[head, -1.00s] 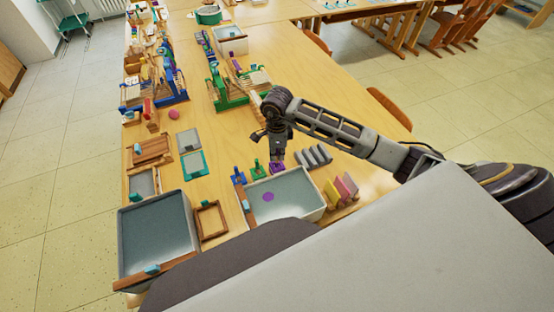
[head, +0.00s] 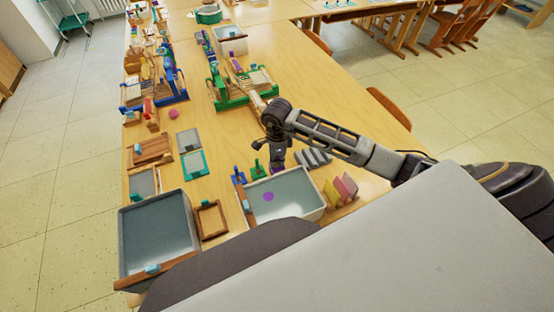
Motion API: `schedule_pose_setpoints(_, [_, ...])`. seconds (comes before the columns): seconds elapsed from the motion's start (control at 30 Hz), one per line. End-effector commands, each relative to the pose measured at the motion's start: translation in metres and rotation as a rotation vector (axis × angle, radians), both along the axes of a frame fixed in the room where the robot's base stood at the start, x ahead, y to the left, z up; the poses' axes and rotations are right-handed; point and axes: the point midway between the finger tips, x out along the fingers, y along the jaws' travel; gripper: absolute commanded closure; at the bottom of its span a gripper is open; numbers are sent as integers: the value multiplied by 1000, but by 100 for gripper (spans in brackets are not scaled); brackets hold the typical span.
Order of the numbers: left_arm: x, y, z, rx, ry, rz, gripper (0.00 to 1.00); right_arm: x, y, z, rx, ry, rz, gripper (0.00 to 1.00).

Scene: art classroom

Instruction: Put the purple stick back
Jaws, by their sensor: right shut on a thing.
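My right gripper (head: 277,160) points down just behind the white tub and is shut on the purple stick (head: 278,170). Only a little purple shows below the fingers; the gripper hides the rest. I cannot tell whether the stick touches the table or a holder there. A blue stick piece (head: 238,177) and a green one (head: 257,169) stand in a row to its left. My left gripper is not in view.
The white tub (head: 318,210) with a purple disc (head: 268,196) stands in front. Grey blocks (head: 314,157) and coloured blocks (head: 342,189) lie to the right. A grey tub (head: 128,245) and wooden frame (head: 211,219) are left. Looms (head: 235,98) stand behind.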

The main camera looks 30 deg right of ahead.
Motion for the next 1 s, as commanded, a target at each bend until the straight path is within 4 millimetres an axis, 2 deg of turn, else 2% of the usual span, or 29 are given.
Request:
schedule_pose_setpoints(0.13, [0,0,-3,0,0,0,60,0,0,-3,0,0,0,100])
schedule_pose_setpoints(0.17, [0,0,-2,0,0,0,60,0,0,-3,0,0,0,89])
schedule_pose_setpoints(0.3, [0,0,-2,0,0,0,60,0,0,-2,0,0,0,72])
schedule_pose_setpoints(0.83, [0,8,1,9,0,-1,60,0,0,1,0,0,0,72])
schedule_pose_setpoints(1.0, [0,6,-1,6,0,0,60,1,0,17,-1,-4,0,72])
